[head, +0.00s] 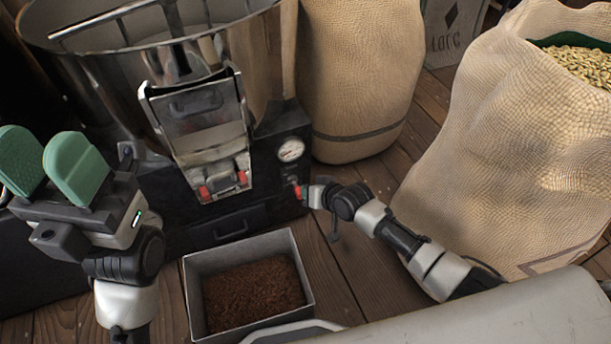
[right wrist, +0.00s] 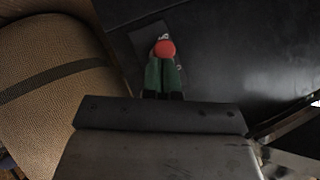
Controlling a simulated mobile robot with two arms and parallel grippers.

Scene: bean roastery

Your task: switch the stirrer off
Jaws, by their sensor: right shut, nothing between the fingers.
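The stirrer is a bar (head: 105,18) in the big round metal drum (head: 95,75) of the machine at the upper left. A small red round knob or button (head: 297,190) sits on the machine's dark front, below a dial gauge. It shows in the right wrist view as a red disc (right wrist: 165,48) on a dark plate. My right gripper (head: 307,193) is shut and empty, its green fingertips (right wrist: 162,70) right at the red disc. I cannot tell whether they touch it. My left gripper (head: 46,165) is open and empty, raised at the left.
A metal tray (head: 191,290) of dark brown grounds stands on the wooden floor below the machine. A chute with red-tipped parts (head: 222,188) is on the machine's front. A burlap sack (head: 360,75) stands behind my right gripper, and a large one (head: 500,150) stands at the right.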

